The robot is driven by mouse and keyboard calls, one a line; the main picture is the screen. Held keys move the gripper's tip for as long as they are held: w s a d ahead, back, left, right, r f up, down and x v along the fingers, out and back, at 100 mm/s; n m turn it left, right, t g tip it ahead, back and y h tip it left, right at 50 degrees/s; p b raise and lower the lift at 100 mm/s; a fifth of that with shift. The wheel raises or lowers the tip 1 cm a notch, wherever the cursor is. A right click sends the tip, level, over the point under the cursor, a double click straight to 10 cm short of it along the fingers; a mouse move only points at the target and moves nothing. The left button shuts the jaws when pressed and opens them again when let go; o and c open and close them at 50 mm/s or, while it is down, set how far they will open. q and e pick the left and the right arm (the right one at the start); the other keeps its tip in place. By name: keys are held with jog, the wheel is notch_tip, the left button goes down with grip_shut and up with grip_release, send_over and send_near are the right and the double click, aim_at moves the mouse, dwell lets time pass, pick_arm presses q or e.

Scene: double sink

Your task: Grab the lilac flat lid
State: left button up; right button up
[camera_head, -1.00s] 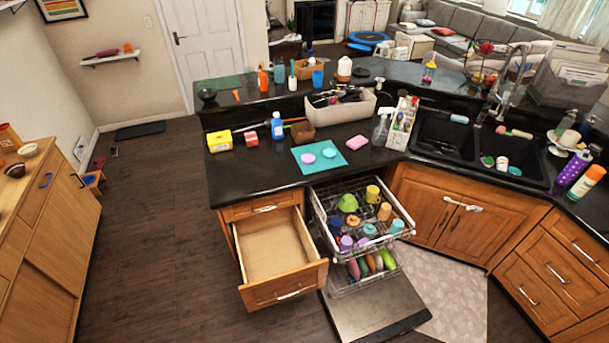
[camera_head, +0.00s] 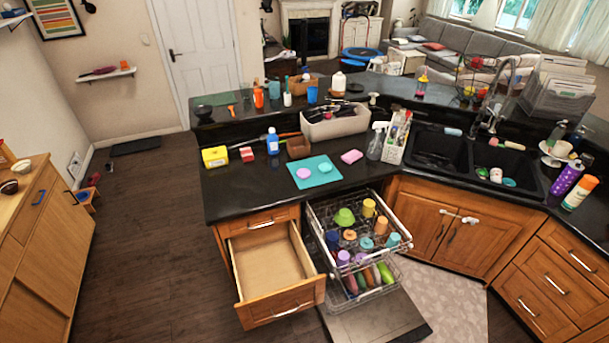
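A lilac flat lid (camera_head: 304,173) lies on the left part of a teal mat (camera_head: 316,183) on the black counter. A turquoise lid (camera_head: 325,167) lies just right of it on the same mat, a little apart. Nothing covers the lilac lid. Neither of my grippers shows in the head view.
Below the mat, a wooden drawer (camera_head: 269,315) stands open and empty. Beside it the dishwasher rack (camera_head: 343,204) is pulled out with cups and bowls.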

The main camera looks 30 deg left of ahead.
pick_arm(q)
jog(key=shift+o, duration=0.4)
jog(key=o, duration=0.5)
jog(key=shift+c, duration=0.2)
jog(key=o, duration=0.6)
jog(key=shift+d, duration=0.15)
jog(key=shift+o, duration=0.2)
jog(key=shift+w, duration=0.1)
